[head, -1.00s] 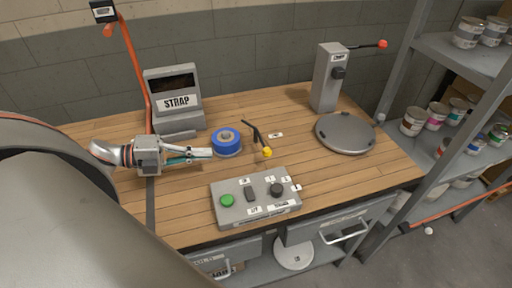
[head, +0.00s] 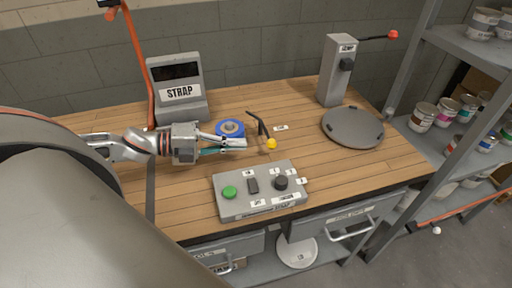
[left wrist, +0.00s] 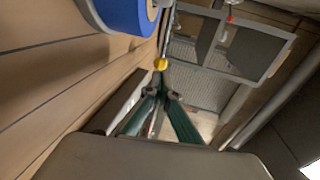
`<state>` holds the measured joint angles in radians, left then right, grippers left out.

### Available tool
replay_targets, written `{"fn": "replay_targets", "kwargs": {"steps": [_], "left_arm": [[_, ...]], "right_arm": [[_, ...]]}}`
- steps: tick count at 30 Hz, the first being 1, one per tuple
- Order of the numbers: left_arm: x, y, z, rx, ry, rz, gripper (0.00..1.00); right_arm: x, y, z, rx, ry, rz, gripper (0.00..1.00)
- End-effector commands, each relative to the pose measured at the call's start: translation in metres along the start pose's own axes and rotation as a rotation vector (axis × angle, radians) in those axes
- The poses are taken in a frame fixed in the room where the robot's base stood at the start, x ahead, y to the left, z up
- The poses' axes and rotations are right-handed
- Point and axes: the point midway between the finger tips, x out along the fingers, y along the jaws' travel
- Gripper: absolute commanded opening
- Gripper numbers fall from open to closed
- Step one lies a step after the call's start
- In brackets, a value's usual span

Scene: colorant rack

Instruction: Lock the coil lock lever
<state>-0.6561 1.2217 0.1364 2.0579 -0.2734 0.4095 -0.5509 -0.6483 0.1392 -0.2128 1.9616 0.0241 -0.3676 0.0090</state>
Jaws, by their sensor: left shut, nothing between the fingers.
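The coil lock lever is a thin black bent rod (head: 260,128) with a yellow knob (head: 271,143), standing on the bench just right of a blue coil (head: 230,123). In the left wrist view the yellow knob (left wrist: 160,64) shows just beyond the fingertips, and the blue coil (left wrist: 128,12) is at the top. My left gripper (head: 243,145) is shut and empty, in front of the coil, its tips pointing right, a short way left of the knob. Contact with the knob cannot be told. My right gripper is not in view.
A control box (head: 262,209) with a green button and a black knob lies in front. A STRAP unit (head: 178,80) stands behind the left arm. A grey post (head: 336,75) and round plate (head: 352,126) are at right, beside a shelf of cans (head: 422,118).

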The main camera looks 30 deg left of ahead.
Motion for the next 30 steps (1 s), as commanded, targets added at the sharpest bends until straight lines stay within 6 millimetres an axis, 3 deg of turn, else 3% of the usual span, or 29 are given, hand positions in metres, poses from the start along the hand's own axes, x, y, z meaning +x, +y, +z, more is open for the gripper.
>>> {"fn": "replay_targets", "kwargs": {"steps": [15,30], "left_arm": [[0.046,0.001,0.0,0.002,0.001,0.0,0.0],[0.054,0.0,0.0,0.001,0.0,0.001,0.0]], "right_arm": [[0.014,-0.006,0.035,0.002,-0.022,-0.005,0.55],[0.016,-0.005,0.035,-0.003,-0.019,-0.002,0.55]]}}
